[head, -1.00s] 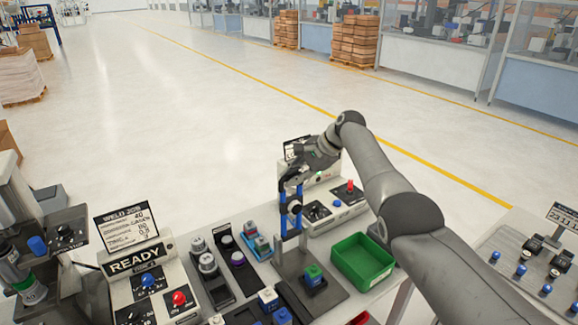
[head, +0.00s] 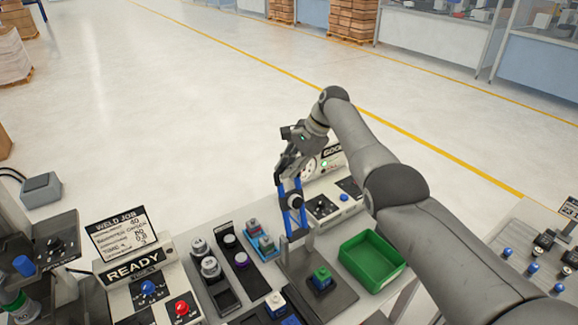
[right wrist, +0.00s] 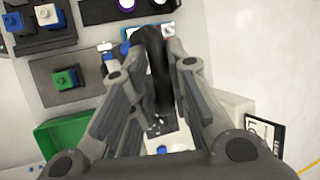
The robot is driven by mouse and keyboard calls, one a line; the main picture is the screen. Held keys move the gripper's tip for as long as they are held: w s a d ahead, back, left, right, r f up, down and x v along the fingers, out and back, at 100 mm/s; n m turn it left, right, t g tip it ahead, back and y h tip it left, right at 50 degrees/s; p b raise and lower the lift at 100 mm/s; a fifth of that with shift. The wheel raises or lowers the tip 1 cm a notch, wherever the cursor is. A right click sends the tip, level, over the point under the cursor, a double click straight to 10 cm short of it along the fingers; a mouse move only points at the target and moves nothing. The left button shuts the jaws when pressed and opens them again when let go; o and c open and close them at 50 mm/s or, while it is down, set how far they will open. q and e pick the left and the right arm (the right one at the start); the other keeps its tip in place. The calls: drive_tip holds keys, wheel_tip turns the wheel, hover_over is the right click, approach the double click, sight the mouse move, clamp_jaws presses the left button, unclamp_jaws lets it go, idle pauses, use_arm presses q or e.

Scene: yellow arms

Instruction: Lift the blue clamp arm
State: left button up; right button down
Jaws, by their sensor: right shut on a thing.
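The blue clamp arm (head: 284,209) stands up from its metal base plate (head: 301,262) in the head view, its top leaning slightly left. My right gripper (head: 284,172) is at its upper end, shut on it. In the right wrist view a dark bar, seemingly the clamp's handle (right wrist: 155,65), lies between the fingers of the right gripper (right wrist: 152,75). The fingers hide much of the clamp there. A green and blue block (head: 321,277) sits on the base plate. My left gripper is out of view.
A green bin (head: 372,262) stands right of the clamp. Control boxes stand behind it (head: 335,205) and at the left, beside the READY sign (head: 134,266). Trays with several knobs and blocks (head: 262,240) lie to the left.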

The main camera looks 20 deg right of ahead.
drive_tip(key=c, duration=1.5)
unclamp_jaws()
drive_tip(key=shift+s+a+f, duration=0.1)
drive_tip(key=shift+s+f, duration=0.25)
drive_tip(key=shift+f, duration=0.3)
drive_tip(key=shift+o, duration=0.3)
drive_tip(key=shift+w+r, duration=0.2)
drive_tip(key=v, duration=1.2)
drive_tip(key=shift+w, duration=0.1)
